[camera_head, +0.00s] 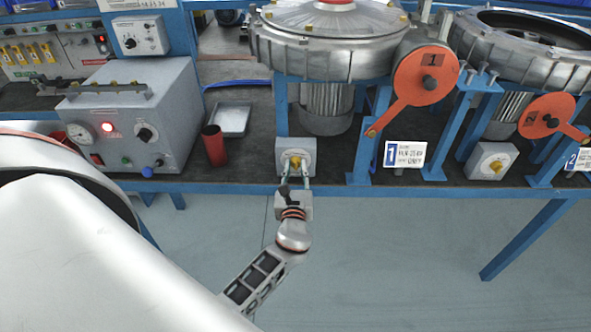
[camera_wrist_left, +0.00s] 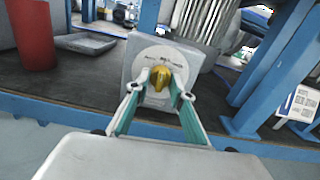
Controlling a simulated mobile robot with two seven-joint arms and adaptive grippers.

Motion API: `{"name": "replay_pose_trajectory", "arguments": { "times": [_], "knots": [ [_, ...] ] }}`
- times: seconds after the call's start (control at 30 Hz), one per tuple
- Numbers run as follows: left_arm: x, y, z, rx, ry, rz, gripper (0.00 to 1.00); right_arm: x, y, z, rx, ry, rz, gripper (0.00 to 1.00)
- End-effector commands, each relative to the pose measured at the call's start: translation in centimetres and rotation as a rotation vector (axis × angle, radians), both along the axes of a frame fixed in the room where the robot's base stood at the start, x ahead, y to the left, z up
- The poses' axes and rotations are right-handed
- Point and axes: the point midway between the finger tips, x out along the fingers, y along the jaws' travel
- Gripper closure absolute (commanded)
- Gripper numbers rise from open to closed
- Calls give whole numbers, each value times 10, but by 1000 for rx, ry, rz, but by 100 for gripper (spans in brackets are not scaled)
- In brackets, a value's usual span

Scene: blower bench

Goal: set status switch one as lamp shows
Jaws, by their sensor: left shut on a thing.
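Status switch one is a grey box (camera_head: 309,147) with a pale round dial and a yellow knob (camera_wrist_left: 160,78), at the bench's front edge below the left blower. My left gripper (camera_head: 295,168) reaches it from the front, its two fingers on either side of the knob. In the left wrist view the fingertips (camera_wrist_left: 161,84) are shut on the yellow knob. The dial's markings are too small to read. A grey test unit (camera_head: 140,115) at left has a lit red lamp (camera_head: 107,127). I cannot tell which lamp the task means. My right gripper is not in view.
A second switch box (camera_head: 493,161) with a yellow knob stands to the right. Blue posts and the label plate "1" (camera_head: 415,160) are near the left blower (camera_head: 325,50). A red cup (camera_head: 214,146) and a metal tray (camera_head: 233,121) stand left of the switch.

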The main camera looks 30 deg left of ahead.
Motion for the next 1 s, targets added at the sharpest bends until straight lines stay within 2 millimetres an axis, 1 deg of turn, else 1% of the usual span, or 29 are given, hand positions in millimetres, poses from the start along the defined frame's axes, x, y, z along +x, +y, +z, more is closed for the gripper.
{"name": "replay_pose_trajectory", "arguments": {
  "times": [0.17,0.7,0.9,1.0],
  "knots": [
    [0,0,-2,-90,-58,2,99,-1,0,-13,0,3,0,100],
    [0,0,-3,-467,-286,3,99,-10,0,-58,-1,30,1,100],
    [0,0,-2,-562,-344,2,99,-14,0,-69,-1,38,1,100],
    [0,0,-2,-594,-364,2,99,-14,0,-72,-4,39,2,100]
  ]
}}
